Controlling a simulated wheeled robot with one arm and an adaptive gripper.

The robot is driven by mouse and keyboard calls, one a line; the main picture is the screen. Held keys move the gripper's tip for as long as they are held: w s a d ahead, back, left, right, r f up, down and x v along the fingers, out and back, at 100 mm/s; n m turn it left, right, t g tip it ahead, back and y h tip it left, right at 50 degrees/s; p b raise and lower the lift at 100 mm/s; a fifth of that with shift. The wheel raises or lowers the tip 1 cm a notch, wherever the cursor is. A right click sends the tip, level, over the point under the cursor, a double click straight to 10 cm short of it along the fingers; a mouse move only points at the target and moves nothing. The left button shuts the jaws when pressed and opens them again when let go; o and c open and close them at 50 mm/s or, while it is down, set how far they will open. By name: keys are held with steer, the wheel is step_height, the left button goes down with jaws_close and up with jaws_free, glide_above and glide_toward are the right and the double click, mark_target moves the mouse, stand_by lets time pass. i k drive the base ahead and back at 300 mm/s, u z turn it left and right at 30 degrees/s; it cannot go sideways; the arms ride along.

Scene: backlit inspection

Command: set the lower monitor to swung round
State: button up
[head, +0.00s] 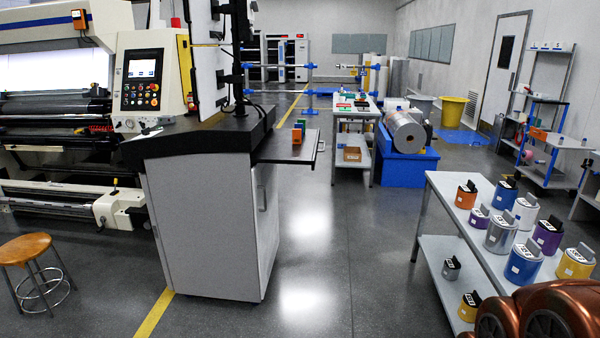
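The lower monitor (207,78) stands above the dark top of a grey console cabinet, left of centre. I see it at a steep angle, as a narrow pale panel with a dark edge. An upper monitor (200,18) sits above it, cut off by the top of the picture. Both are beside a dark mounting post (238,50). The lower monitor's screen content cannot be made out. My gripper is not in view.
The grey cabinet (205,225) has a side shelf (285,150) with small coloured blocks. A stool (27,250) stands at the lower left. A bench (445,200) with several coloured cans stands at the right. The floor between the cabinet and bench is clear.

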mark_target(211, 65)
steer(key=u, duration=0.2)
steer(key=i, duration=1.65)
steer(key=u, duration=1.35)
steer(key=i, duration=1)
steer(key=u, duration=1)
